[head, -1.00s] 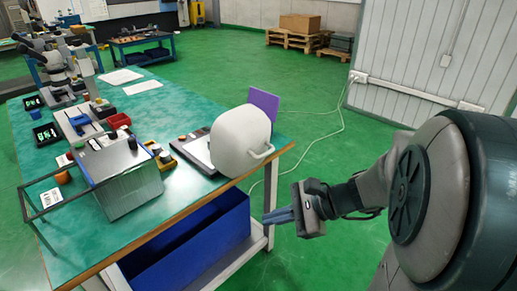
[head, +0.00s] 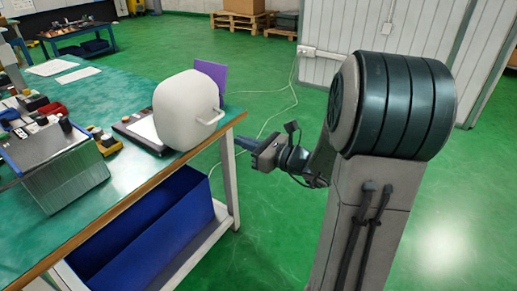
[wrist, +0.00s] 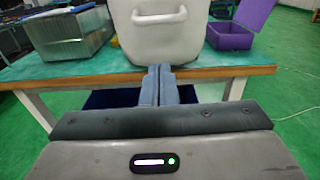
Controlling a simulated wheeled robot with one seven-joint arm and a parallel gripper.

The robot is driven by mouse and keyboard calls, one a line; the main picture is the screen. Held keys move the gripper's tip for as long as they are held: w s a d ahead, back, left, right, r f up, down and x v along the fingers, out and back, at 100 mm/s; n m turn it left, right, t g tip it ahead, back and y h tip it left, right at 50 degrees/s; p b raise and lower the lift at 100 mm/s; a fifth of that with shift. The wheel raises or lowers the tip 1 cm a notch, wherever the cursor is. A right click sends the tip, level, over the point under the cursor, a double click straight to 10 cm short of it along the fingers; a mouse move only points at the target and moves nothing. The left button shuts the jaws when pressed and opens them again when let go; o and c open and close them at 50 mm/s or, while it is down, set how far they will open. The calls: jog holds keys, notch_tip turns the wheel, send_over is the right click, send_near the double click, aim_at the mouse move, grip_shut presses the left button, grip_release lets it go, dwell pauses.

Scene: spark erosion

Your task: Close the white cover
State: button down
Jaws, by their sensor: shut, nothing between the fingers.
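The white cover (head: 183,108) is a rounded box-like lid with a bar handle (head: 211,117) on its right side. It stands raised, tilted up over a dark flat base (head: 146,134) with a pale top, at the table's right edge. In the wrist view the cover (wrist: 158,40) is straight ahead, its handle (wrist: 159,18) near the top of the picture. My gripper (head: 243,143) is to the right of the cover, off the table edge and lower than the handle, apart from it. In the wrist view the blue-grey fingers (wrist: 159,72) are together and empty.
The green table (head: 100,190) has a wooden edge, with a blue bin (head: 140,235) beneath. A purple open box (wrist: 235,32) stands beside the cover. A grey metal box (head: 60,165) stands at left. The floor right of the table is clear.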

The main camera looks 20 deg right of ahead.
jog(key=w+a+r, duration=0.2)
jog(key=w+a, duration=0.1)
jog(key=w, duration=0.1)
jog(key=shift+w+a+r, duration=0.15)
jog(key=shift+r, duration=0.25)
jog(key=shift+a, duration=0.1)
